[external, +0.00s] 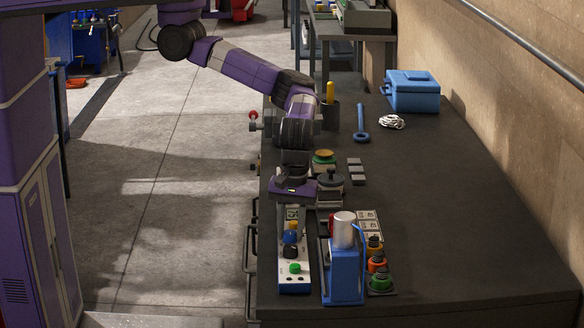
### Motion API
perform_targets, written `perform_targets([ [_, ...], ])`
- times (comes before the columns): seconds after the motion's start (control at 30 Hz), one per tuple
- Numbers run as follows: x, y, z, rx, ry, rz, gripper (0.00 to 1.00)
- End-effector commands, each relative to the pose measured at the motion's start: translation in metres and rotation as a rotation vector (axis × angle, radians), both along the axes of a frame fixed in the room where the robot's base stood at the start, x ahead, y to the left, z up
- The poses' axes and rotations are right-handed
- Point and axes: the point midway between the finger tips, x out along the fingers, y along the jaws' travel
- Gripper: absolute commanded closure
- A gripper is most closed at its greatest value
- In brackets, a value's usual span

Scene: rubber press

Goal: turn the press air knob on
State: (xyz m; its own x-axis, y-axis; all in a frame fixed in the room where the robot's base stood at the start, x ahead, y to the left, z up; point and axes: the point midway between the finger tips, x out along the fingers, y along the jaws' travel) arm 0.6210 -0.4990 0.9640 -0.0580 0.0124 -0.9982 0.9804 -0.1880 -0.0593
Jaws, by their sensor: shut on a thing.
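A narrow white control box (294,280) with blue sides lies along the front left of the dark bench. On its top are a green button (295,268), a black knob (291,251) and a blue knob (290,237), with a small yellow part behind them. My gripper (290,232) points down over the far half of the box, its fingers shut around what looks like the blue knob. The fingers partly hide the contact. No label tells me which knob is the air knob, and its setting is too small to read.
A blue press (343,272) with a silver cylinder stands close to the right of the box. Several coloured buttons (377,264) sit beyond it. A black-handled device (330,180) stands near my wrist. A blue toolbox (412,92) is at the back; the bench's right side is clear.

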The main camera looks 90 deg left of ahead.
Motion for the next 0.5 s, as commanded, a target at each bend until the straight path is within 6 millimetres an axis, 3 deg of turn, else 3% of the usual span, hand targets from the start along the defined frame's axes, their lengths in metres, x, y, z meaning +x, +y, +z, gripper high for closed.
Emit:
perform_targets([
  [0.5, 0.0011, -0.0016, -0.0022, -0.002, -0.003, -0.492, 1.0],
])
